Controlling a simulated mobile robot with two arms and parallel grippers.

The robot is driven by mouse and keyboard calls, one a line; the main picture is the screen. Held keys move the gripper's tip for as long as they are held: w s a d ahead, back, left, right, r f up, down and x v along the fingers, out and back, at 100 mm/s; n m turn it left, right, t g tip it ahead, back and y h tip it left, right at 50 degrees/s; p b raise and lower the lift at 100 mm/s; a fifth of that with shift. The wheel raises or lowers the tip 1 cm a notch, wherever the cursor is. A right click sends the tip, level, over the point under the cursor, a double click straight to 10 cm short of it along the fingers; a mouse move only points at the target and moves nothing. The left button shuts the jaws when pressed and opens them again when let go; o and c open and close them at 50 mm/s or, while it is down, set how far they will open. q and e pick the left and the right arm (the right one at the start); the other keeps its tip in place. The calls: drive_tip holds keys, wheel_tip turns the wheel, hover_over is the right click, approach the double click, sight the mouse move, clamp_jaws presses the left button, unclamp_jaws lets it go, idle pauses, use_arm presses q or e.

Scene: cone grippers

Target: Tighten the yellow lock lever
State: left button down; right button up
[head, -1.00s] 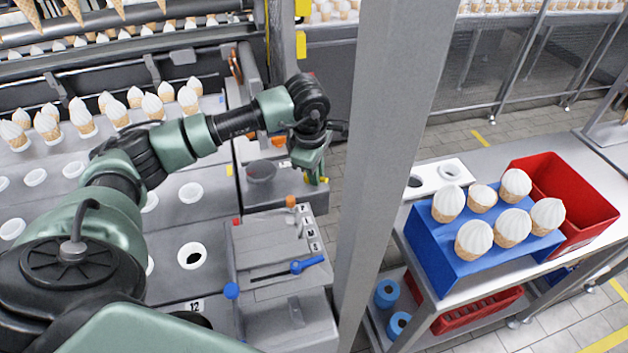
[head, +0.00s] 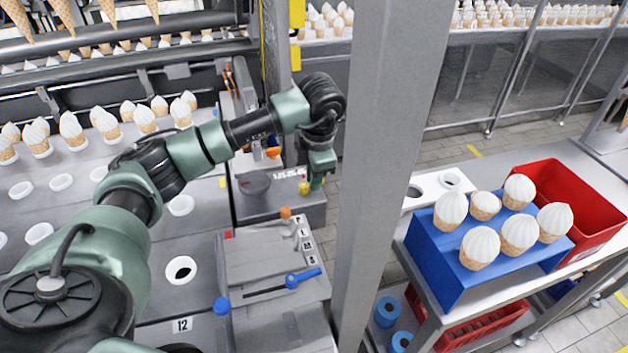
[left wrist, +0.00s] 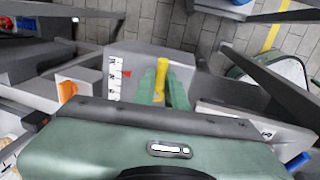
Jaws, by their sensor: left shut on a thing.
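The yellow lock lever (left wrist: 162,66) stands between the green fingers of my left gripper (left wrist: 163,84) in the left wrist view. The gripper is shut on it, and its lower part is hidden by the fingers. In the head view my left gripper (head: 312,184) points down at the right end of a grey machine unit. A small yellow part of the lever (head: 304,188) shows at its left side. A scale strip with a red pointer (left wrist: 126,73) lies left of the lever in the wrist view. My right gripper is not in view.
A grey post (head: 385,150) stands close right of my left arm. A blue lever (head: 303,278) and orange knob (head: 286,212) are on the nearer panel. Right of the post, a blue stand (head: 440,265) holds several cones beside a red bin (head: 580,205).

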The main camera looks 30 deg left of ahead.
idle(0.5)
use_arm(q)
drive_tip(key=c, duration=1.5)
unclamp_jaws()
drive_tip(key=shift+o, duration=0.2)
wheel_tip(320, 180, up, 8)
drive_tip(key=d+b, duration=0.1)
drive_tip(key=shift+s+f, duration=0.15)
drive_tip(key=shift+s, duration=0.3)
